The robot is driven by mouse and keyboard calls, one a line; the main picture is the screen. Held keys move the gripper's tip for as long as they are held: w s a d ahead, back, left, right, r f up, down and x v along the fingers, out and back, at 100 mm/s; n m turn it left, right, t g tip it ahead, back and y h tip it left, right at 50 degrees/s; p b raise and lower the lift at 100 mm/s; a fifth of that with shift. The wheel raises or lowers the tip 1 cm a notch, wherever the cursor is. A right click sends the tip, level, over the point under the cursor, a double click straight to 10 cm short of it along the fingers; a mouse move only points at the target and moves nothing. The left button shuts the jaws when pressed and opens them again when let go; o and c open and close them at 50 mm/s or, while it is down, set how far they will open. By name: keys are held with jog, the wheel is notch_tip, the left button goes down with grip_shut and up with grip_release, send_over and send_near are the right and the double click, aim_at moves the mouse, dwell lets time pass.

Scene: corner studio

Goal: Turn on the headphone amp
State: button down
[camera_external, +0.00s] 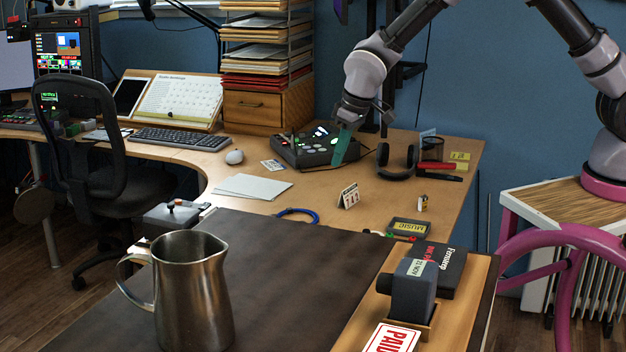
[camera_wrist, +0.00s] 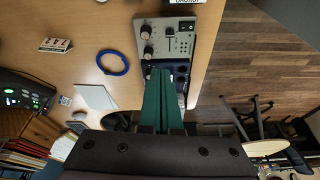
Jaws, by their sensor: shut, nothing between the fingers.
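A small grey box with knobs and a slider, which may be the headphone amp, sits at the front edge of the wooden desk. It shows in the external view (camera_external: 170,217), behind the steel jug, and more clearly in the wrist view (camera_wrist: 170,38), where a small black switch (camera_wrist: 187,8) is near its upper right corner. My gripper (camera_external: 339,163) has teal fingers, shut and empty, above the desk beside the black console.
A black console with lit buttons (camera_external: 312,149) is just left of my fingers, and black headphones (camera_external: 397,172) are to the right. A steel jug (camera_external: 190,290) stands in front.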

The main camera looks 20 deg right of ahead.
jog(key=s+a+f+n, duration=0.1)
jog(key=s+a+f, duration=0.3)
jog(key=f, duration=0.2)
jog(key=shift+a+f+n, duration=0.25)
jog(key=shift+a+n, duration=0.05)
jog(key=shift+a, duration=0.1)
jog(key=x, duration=0.8)
jog(key=d+x, duration=0.1)
jog(key=x, duration=0.4)
jog(key=shift+s+d+f, duration=0.1)
jog(key=shift+s+f, duration=0.05)
jog(key=shift+s, duration=0.05)
jog(key=shift+f, duration=0.4)
jog(key=shift+w+d+f, duration=0.15)
jog(key=shift+f, duration=0.15)
